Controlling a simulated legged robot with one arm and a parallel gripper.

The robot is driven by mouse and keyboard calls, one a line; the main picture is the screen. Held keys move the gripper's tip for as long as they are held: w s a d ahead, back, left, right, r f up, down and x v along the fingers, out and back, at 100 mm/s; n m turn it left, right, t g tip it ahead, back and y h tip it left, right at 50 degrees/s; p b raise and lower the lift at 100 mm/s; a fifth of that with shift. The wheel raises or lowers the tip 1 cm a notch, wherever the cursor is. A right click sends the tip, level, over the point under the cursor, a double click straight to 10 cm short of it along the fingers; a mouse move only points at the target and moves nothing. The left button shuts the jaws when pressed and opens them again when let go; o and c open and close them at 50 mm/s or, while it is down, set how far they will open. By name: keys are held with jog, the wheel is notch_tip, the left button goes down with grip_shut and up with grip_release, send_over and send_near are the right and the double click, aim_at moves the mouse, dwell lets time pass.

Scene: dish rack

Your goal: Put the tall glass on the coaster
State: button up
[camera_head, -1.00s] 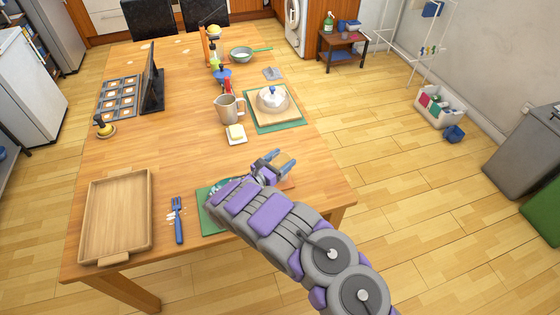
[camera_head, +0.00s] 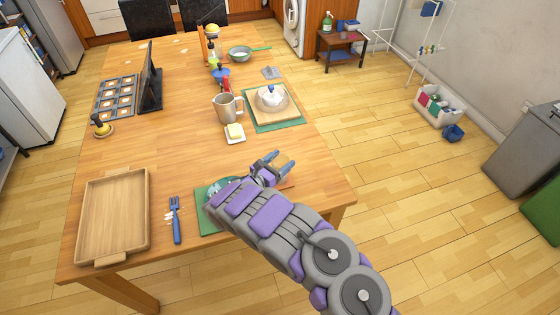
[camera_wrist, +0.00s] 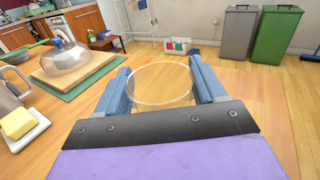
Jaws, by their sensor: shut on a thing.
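The tall glass (camera_wrist: 160,85) is clear and shows between the two blue fingers of my gripper (camera_wrist: 161,78) in the wrist view. Its round rim faces the camera, and its lower part is hidden behind the dark gripper plate. In the head view my gripper (camera_head: 277,161) is over the right front part of the table, shut on the glass, which is hard to make out there. A small reddish-brown patch (camera_head: 288,183) lies beside my wrist, mostly covered; I cannot tell if it is the coaster. No coaster shows clearly in either view.
A wooden tray (camera_head: 86,222), a blue fork (camera_head: 176,222) and a green mat (camera_head: 206,222) lie along the front of the table. A butter dish (camera_head: 235,139), a metal jug (camera_head: 225,110) and a lidded board (camera_head: 286,113) stand farther back. The table's right edge is close.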

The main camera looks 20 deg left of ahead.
jog(key=shift+f, duration=0.15)
jog(key=o, duration=1.6)
jog(key=shift+o, duration=0.2)
jog(key=p+v, duration=0.3)
jog(key=v, duration=1.4)
jog(key=shift+s, duration=0.2)
grip_shut()
jog(key=shift+w, duration=0.1)
